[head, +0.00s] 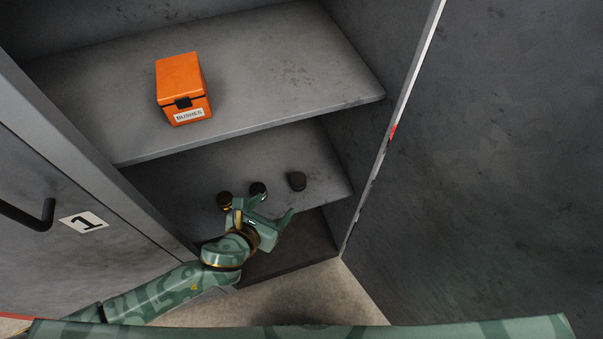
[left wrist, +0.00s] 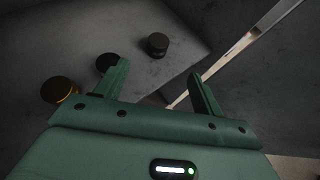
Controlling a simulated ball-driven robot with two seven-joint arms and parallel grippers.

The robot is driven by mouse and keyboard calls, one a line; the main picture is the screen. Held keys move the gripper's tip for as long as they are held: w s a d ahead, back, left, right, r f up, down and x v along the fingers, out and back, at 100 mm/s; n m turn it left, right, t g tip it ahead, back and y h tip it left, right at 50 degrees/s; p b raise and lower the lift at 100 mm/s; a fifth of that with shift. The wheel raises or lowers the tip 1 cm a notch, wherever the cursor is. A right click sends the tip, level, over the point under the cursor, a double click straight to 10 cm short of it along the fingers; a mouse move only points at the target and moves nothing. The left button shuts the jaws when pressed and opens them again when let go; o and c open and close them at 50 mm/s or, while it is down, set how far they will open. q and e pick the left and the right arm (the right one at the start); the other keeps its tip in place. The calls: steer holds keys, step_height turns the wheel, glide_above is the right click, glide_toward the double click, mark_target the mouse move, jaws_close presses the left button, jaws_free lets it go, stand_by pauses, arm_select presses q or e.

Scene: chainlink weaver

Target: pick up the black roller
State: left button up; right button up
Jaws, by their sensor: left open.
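A plain black roller (head: 297,181) stands at the right of a row of three on the lower cabinet shelf; it also shows in the left wrist view (left wrist: 157,45), beyond the gap between my fingers. A second dark roller (head: 258,190) with a shiny edge is in the middle, partly behind a finger in the left wrist view (left wrist: 107,63). A dark roller with a gold band (head: 224,201) is at the left, also in the left wrist view (left wrist: 60,91). My left gripper (head: 273,207) is open and empty at the shelf's front, short of the black roller.
The upper shelf (head: 290,60) overhangs the rollers and carries an orange box (head: 181,87) labelled BUSHES. A cabinet side wall (head: 350,165) is to the right of the lower shelf. A closed door marked 1 (head: 84,222) is at left. The shelf right of the black roller is bare.

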arm_select(q)
steer(key=b, duration=0.4)
glide_toward(296, 181)
steer(key=x, duration=0.4)
steer(key=shift+w+d, duration=0.1)
steer(key=shift+w, duration=0.05)
steer(key=shift+w+d+f+b, duration=0.1)
steer(key=shift+w+f+b, duration=0.1)
steer(key=shift+w+b, duration=0.1)
steer(key=b+x, duration=0.2)
steer(key=x, duration=0.2)
steer(key=shift+s+f+b, duration=0.1)
steer(key=shift+f+b, duration=0.05)
steer(key=shift+b, duration=0.2)
steer(key=shift+w+d, duration=0.15)
steer(key=shift+w, duration=0.15)
arm_select(e)
steer(key=s+f+g, duration=0.1)
steer(key=s+f, duration=0.2)
steer(key=f, duration=0.4)
steer(key=shift+a, duration=0.25)
arm_select(q)
steer(key=shift+c, duration=0.6)
steer(key=c, duration=1.1)
arm_select(e)
steer(key=shift+s+d, duration=0.1)
steer(key=shift+d, duration=0.05)
arm_select(q)
steer(key=shift+r, duration=0.2)
steer(key=shift+c, duration=0.2)
